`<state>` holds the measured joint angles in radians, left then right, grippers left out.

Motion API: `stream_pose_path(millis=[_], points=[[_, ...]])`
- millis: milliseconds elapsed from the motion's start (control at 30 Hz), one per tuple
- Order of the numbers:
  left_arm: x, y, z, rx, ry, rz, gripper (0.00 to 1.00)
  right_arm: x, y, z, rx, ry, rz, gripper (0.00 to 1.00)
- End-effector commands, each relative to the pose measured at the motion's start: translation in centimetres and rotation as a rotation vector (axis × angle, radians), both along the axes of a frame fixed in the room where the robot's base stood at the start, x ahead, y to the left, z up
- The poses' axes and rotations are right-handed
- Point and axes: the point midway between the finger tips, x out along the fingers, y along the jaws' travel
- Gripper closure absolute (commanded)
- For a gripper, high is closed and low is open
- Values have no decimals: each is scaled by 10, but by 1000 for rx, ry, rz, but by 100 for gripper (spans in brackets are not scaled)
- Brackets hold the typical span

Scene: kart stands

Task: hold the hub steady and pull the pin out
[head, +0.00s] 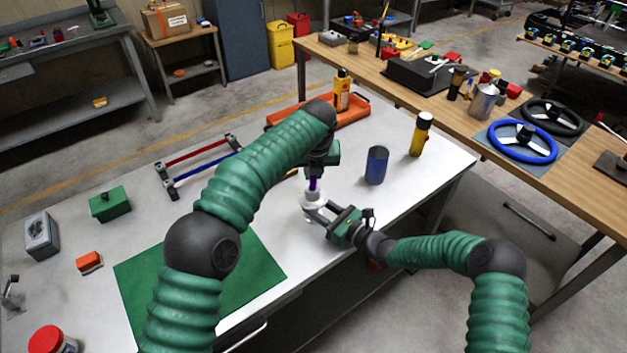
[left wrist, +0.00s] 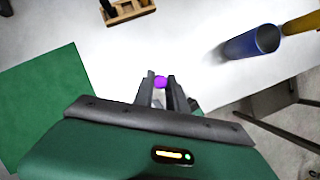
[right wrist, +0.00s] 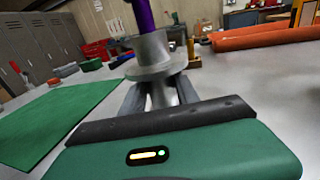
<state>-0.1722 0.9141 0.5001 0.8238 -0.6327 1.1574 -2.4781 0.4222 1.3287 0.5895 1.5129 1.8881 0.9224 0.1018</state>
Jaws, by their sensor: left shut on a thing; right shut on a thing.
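The hub (right wrist: 155,60) is a grey flanged piece standing upright on the white table; in the head view it shows pale (head: 313,198). My right gripper (head: 314,212) is low at the table and shut on the hub's lower neck, below the flange. The purple pin (right wrist: 143,15) stands upright at the hub's top, its lower end meeting the hub's opening; how deep it sits is hidden. My left gripper (head: 315,176) is above the hub, pointing down and shut on the pin, whose purple end (left wrist: 160,82) shows between the fingers.
A blue cylinder (head: 377,165) and a yellow flashlight (head: 421,135) stand to the right of the grippers. A green mat (head: 258,272) lies to the left. An orange tray (head: 350,115) is behind. The table's front edge is close to my right arm.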

Motion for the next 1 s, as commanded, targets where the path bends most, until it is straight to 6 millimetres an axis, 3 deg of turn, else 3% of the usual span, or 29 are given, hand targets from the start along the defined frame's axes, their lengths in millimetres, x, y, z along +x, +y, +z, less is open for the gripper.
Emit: stream_pose_path(millis=[100, 200, 400, 667, 700, 867, 1000], points=[[1, -2, 34, -4, -6, -1, 100, 0, 0, -1, -2, 2, 0, 100], [1, -2, 54, -3, -4, 0, 100, 0, 0, -1, -2, 2, 0, 100], [1, -1, 70, 0, -2, -1, 100, 0, 0, -1, -2, 1, 0, 100], [1, 0, 72, 0, -1, -1, 100, 0, 0, -1, -1, 2, -1, 100], [1, 0, 72, 0, -1, -1, 100, 0, 0, -1, -2, 1, -1, 59], [1, 0, 72, 0, -1, -1, 100, 0, 0, -1, -2, 1, 0, 38], [0, 0, 72, 0, -1, -1, 100, 0, 0, 0, -1, 1, 0, 38]])
